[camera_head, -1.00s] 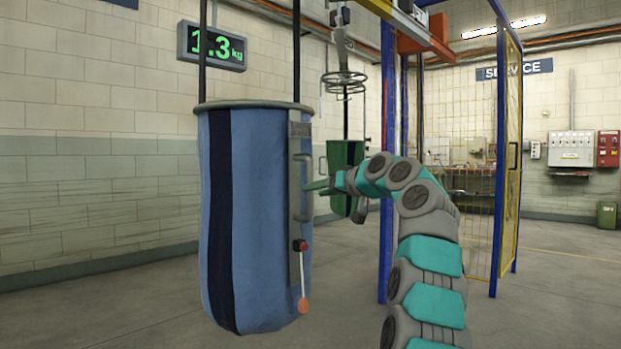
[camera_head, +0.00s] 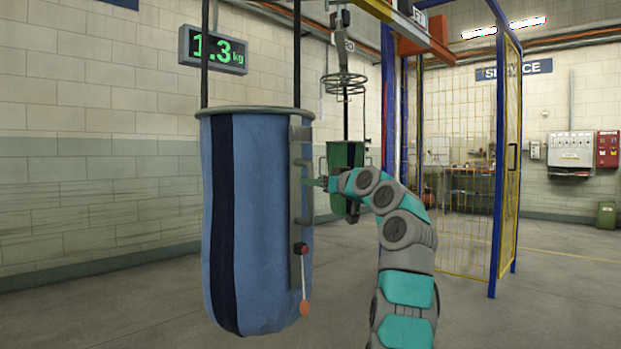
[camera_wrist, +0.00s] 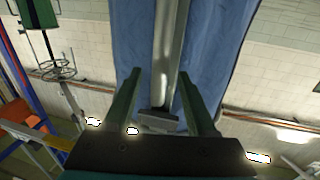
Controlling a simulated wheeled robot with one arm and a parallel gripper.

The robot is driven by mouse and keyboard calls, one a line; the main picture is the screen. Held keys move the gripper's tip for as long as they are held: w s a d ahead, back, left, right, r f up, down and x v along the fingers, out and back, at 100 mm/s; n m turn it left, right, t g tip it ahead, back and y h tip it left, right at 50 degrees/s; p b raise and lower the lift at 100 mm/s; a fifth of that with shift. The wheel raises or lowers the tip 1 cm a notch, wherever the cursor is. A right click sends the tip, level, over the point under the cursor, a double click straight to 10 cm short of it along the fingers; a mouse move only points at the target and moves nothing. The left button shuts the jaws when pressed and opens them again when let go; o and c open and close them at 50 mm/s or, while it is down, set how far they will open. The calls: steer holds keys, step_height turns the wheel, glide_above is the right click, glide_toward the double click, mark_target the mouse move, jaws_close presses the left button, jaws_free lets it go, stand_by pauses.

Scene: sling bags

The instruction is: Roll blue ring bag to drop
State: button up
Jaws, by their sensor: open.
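The blue bag (camera_head: 270,220), with a dark vertical stripe, hangs upright from two dark straps under a grey rim ring (camera_head: 255,110). A grey strip with a vertical handle (camera_head: 308,185) runs down its right side. Lower on it is a red knob with a lever ending in an orange tip (camera_head: 304,307). My gripper (camera_head: 318,183) is at the handle, from the right. In the wrist view its two green fingers (camera_wrist: 157,85) are apart, with a grey bar between them against the blue cloth (camera_wrist: 205,50). Whether they touch the bar I cannot tell.
A green bag (camera_head: 345,160) hangs behind, under a wire ring frame (camera_head: 343,84). Blue posts and a yellow mesh gate (camera_head: 510,150) stand at right. The floor around the blue bag is clear.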

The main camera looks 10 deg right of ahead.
steer(key=shift+p+x, duration=0.45)
steer(key=shift+x, duration=1.05)
jaws_close()
stand_by(0.4)
